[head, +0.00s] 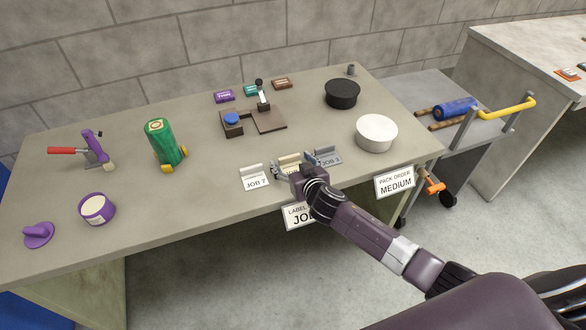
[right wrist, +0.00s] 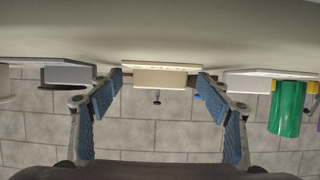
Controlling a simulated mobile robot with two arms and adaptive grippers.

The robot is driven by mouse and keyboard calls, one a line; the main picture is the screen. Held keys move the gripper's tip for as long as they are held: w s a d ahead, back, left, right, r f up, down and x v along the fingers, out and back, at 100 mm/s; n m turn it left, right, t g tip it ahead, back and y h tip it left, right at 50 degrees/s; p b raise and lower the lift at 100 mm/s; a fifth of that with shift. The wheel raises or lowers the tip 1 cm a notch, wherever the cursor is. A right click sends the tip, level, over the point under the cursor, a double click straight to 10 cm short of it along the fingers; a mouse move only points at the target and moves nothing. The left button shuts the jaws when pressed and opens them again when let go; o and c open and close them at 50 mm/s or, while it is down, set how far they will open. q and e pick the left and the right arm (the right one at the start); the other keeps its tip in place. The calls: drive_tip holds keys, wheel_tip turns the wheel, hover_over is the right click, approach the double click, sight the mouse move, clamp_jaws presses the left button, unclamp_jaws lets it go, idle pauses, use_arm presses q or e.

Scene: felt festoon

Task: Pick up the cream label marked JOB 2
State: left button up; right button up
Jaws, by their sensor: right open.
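A cream label (head: 290,159) stands in the middle of a row of three at the table's front edge. My right gripper covers its lower part in the head view, so its text cannot be read. In the right wrist view the cream label (right wrist: 160,78) is centred between the open fingers of my right gripper (right wrist: 160,82), which appear not to be shut on it. My right gripper (head: 292,172) comes from the front right in the head view. A whitish label marked JOB 7 (head: 256,179) stands left, and a grey-blue one marked JOB 3 (head: 328,158) right. My left gripper is not in view.
A sign starting LABEL (head: 297,215) hangs on the front edge, partly hidden by my arm. A PACK ORDER MEDIUM sign (head: 394,183) hangs further right. A white round container (head: 376,132) and a black one (head: 342,94) stand behind. A green roll (head: 165,143) stands left.

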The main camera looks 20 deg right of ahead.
drive_tip(key=c, duration=1.2)
drive_tip(key=shift+c, duration=0.4)
drive_tip(key=shift+r, duration=0.15)
